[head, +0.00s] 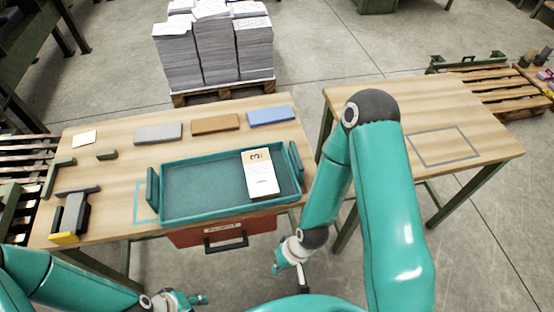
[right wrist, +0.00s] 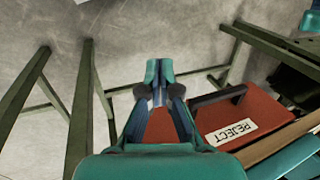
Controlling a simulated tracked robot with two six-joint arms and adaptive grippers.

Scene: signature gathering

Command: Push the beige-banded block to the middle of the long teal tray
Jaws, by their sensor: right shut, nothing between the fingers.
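The long teal tray (head: 205,190) lies on the left wooden table, with an upright teal plate at each short end. The beige-banded block (head: 261,180) is a pale block with a tan band and dark print at its far end. It lies flat in the right part of the tray, right of the middle. My right gripper (head: 278,266) is below and in front of the table edge, apart from block and tray. In the right wrist view its fingers (right wrist: 158,78) are together and empty. My left gripper (head: 200,299) is low at the bottom edge, its opening unclear.
A red REJECT drawer (head: 220,231) hangs under the tray's table; it also shows in the right wrist view (right wrist: 235,118). Grey (head: 158,133), brown (head: 215,124) and blue (head: 270,116) slabs lie behind the tray. A second table (head: 470,120) stands right, across a gap.

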